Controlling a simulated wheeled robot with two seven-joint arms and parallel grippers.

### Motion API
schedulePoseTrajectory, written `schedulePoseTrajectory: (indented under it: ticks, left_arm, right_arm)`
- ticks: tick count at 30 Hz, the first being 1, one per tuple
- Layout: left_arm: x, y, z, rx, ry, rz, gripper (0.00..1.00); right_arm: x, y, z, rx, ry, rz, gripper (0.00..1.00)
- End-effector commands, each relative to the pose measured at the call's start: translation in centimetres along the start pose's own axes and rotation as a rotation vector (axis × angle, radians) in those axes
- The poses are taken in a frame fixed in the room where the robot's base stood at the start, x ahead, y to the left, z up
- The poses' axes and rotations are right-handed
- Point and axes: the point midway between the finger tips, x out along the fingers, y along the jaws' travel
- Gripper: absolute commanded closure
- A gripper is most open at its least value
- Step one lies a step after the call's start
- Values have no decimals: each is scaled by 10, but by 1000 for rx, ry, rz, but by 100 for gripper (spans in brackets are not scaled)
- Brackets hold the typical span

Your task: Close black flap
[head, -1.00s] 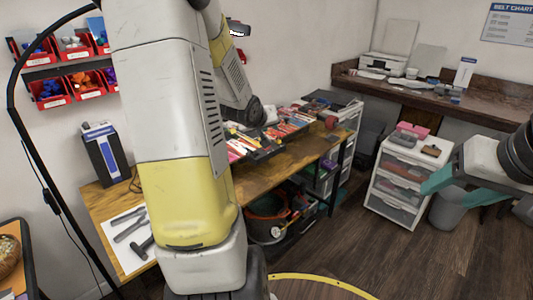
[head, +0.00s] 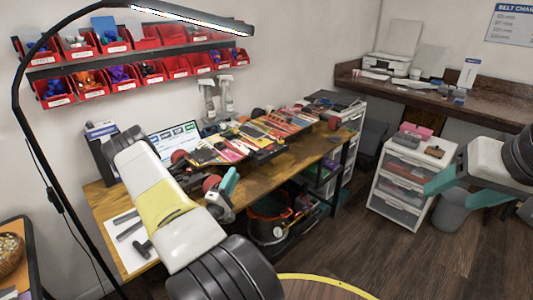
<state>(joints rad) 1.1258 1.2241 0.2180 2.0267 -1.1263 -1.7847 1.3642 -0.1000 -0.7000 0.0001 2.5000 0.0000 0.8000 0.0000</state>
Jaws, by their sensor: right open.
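I cannot clearly pick out a black flap in the head view. My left arm reaches over the left part of the wooden workbench. My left gripper (head: 228,184) is beside the arm, above the bench's front edge. One teal finger shows clearly, and its opening cannot be made out. My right gripper (head: 432,197) is at the right, with its teal fingers apart and nothing between them. It is in front of the white drawer unit (head: 376,204).
The wooden workbench (head: 298,163) holds colourful boards (head: 285,124), spray bottles (head: 226,95) and tools on a white sheet (head: 131,258). Red bins (head: 122,88) hang on the wall. A lamp arm (head: 14,100) stands at left. A grey bin (head: 452,214) is at right. Open floor lies front right.

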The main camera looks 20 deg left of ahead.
Motion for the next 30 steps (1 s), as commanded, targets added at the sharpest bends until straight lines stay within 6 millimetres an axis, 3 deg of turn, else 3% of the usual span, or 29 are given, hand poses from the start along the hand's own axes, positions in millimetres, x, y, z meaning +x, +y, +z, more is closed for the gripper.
schedulePoseTrajectory:
  ticks: [5, 18, 24, 30]
  left_arm:
    - [18, -6, -1, -1, -1, 5, 77]
    - [100, -36, -6, 1, 0, 3, 77]
    - [119, -40, -7, 1, 1, 1, 77]
    - [123, -40, -7, 1, 1, 2, 77]
  right_arm:
    - [0, 0, 0, 0, 0, 0, 41]
    - [0, 0, 0, 0, 0, 0, 41]
    - [0, 0, 0, 0, 0, 0, 41]
    - [0, 0, 0, 0, 0, 0, 41]
